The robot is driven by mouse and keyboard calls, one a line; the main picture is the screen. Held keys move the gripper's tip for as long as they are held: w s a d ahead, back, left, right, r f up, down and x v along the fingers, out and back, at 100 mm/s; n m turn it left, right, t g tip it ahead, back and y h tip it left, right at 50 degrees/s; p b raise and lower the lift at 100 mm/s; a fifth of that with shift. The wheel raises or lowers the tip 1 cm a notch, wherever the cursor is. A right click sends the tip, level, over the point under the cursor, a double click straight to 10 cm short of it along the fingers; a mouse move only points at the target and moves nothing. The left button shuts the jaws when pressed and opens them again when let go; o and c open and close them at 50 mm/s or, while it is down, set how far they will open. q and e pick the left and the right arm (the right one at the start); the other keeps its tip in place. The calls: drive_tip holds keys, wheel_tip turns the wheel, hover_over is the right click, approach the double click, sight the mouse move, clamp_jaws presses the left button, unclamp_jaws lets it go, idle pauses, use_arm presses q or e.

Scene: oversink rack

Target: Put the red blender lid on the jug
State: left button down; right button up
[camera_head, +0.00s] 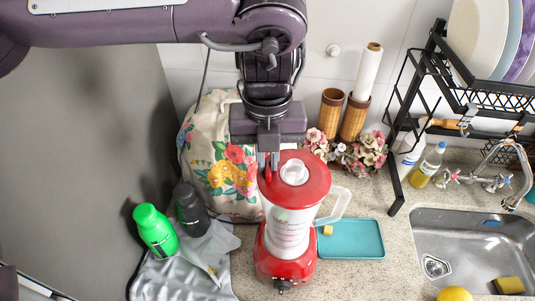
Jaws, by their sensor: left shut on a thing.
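The red blender lid (313,189) with its pale centre cap is in the middle of the camera_head view. My left gripper (269,160) reaches down from above and is shut on the lid's back left edge. The clear jug (287,238) stands upright on the red blender base (284,268), with its handle to the right. The lid is over the jug and hides its mouth. I cannot tell whether lid and rim touch. My right gripper is not in view.
A floral cloth cover (212,160) stands behind left. A green bottle (155,232) and a dark bottle (191,208) are at the left. A teal tray (355,240), flowers (367,153), the dish rack (396,176) and the sink (453,237) are at the right.

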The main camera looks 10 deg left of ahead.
use_arm(q)
drive_tip(key=shift+f, duration=0.25)
drive_tip(key=c, duration=1)
unclamp_jaws()
drive_tip(key=shift+o, duration=0.2)
drive_tip(key=shift+r, duration=0.1)
drive_tip(key=shift+r+p, duration=0.55)
drive_tip(key=shift+r, duration=2.9)
drive_tip(key=shift+o, duration=0.6)
